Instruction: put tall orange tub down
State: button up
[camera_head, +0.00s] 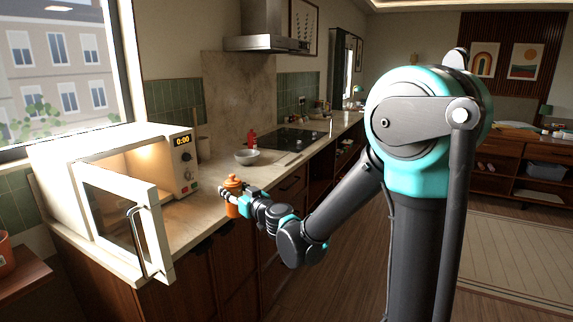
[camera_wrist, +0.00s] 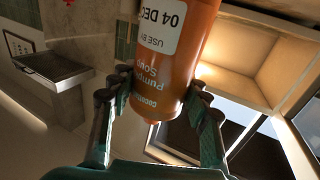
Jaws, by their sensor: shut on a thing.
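The tall orange tub (camera_head: 232,187) is upright beside the front edge of the counter, just right of the microwave. My gripper (camera_head: 243,195) is shut on it from the side. In the wrist view the tub (camera_wrist: 172,75) fills the middle, with a white label showing and its other end out of frame. The two fingers of my gripper (camera_wrist: 155,105) press on either side of it. I cannot tell whether its base touches the counter.
The microwave (camera_head: 178,143) has its door (camera_head: 122,215) swung open toward the room, lit inside. A grey bowl (camera_head: 247,157) and a red bottle (camera_head: 251,138) stand farther back on the counter (camera_head: 203,228). The hob (camera_head: 290,139) lies beyond. Bare counter shows around the tub.

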jog(key=w+d+f+m+t+h, duration=0.2)
jog(key=w+d+f+h, duration=0.1)
jog(key=w+d, duration=0.5)
jog(key=w+d+f+m+t+h, duration=0.1)
jog(key=w+d+f+m+h, duration=0.15)
jog(key=w+d, duration=0.55)
jog(key=w+d+f+m+h, duration=0.1)
jog(key=w+d+f+h, duration=0.1)
jog(key=d, duration=0.8)
jog(key=w+d+f+m+t+h, duration=0.1)
jog(key=w+d+f+m+h, duration=0.1)
jog(key=d, duration=0.8)
notch_tip(320, 180, down, 2)
jog(key=shift+w+f+h, duration=0.2)
jog(key=shift+w+h, duration=0.25)
jog(key=shift+h, duration=0.4)
